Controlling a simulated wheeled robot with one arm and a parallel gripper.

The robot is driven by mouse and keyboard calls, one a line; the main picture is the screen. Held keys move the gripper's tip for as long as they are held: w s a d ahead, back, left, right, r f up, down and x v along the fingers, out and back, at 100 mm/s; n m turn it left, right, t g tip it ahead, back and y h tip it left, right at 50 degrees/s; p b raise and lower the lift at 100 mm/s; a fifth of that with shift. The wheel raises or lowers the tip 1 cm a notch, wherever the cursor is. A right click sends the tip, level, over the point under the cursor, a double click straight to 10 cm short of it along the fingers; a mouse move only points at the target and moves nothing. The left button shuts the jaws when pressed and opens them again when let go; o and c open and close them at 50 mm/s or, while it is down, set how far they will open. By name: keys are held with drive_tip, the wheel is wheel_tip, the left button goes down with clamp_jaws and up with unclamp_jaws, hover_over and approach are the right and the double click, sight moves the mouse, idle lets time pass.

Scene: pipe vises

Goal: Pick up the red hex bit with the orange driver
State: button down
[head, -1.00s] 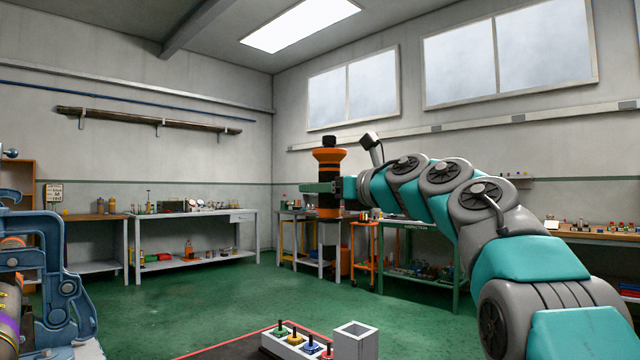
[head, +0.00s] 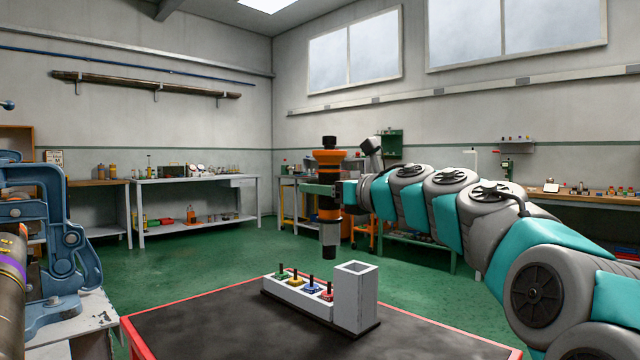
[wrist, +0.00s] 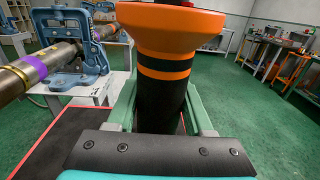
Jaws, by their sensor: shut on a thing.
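My gripper (head: 322,189) is shut on the orange driver (head: 329,160), a black and orange tool held upright with its grey and black nose pointing down. The driver also fills the middle of the wrist view (wrist: 165,60). Its lower end hangs above a pale bit rack on the black bench top, apart from it. The rack (head: 300,300) holds several coloured hex bits with dark upright shanks. The red hex bit (head: 327,296) is at the rack's right end, beside a taller grey square holder. The driver's tip is hidden in the wrist view.
The grey open-topped holder (head: 355,297) stands right of the bits. The black bench top (head: 220,325) with a red edge is otherwise clear. A blue pipe vise (head: 45,235) with a pipe stands at the left. Tables line the far walls.

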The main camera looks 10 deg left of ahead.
sight(321, 205)
drive_tip(key=shift+d+f+b, duration=0.1)
drive_tip(key=shift+d+b, duration=0.05)
drive_tip(key=shift+b, duration=0.55)
wheel_tip(321, 205, down, 3)
drive_tip(key=b, duration=0.4)
drive_tip(key=shift+f, duration=0.1)
drive_tip(key=shift+f+b, duration=2.2)
drive_tip(key=shift+b, duration=0.1)
idle(2.7)
